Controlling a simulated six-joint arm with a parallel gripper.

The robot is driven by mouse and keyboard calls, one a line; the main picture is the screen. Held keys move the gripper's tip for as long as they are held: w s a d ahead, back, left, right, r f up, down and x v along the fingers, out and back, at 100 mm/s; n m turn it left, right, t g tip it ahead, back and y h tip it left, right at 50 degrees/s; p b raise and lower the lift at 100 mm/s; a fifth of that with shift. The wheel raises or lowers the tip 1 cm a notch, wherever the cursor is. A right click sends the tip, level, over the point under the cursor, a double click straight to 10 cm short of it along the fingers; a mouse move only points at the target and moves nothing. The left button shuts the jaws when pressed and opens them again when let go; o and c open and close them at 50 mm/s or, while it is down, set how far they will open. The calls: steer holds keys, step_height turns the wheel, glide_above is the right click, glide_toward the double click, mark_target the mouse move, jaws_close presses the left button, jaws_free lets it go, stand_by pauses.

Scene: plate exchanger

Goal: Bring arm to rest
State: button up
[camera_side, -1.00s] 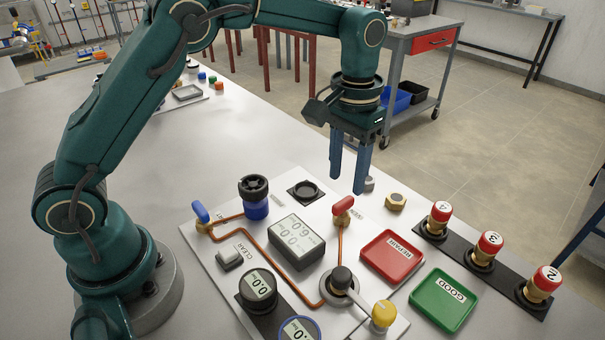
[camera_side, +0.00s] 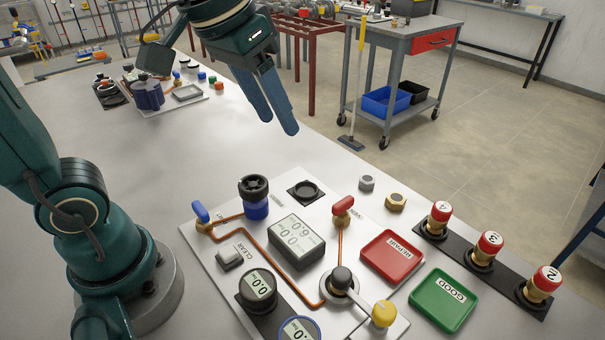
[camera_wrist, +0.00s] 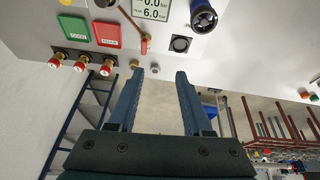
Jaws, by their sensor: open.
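My gripper (camera_side: 281,125) is high above the table at the top middle of the side view, tilted, with its blue fingers pointing down and to the right. In the wrist view my gripper (camera_wrist: 167,72) shows its two fingers apart with nothing between them. It touches nothing. My arm is drawn back and up toward the left.
Below are a test panel with a display box (camera_side: 296,242), red-handled valve (camera_side: 343,206), red tray (camera_side: 393,257) and green tray (camera_side: 444,302). Numbered red-capped fittings (camera_side: 489,244) stand at right. The left tabletop (camera_side: 150,185) is clear.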

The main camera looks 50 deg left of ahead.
steer(key=s+a+f+t, duration=0.1)
steer(key=s+f, duration=0.5)
steer(key=s, duration=0.2)
steer(key=shift+m, duration=0.4)
steer(key=shift+s, duration=0.1)
stand_by(3.4)
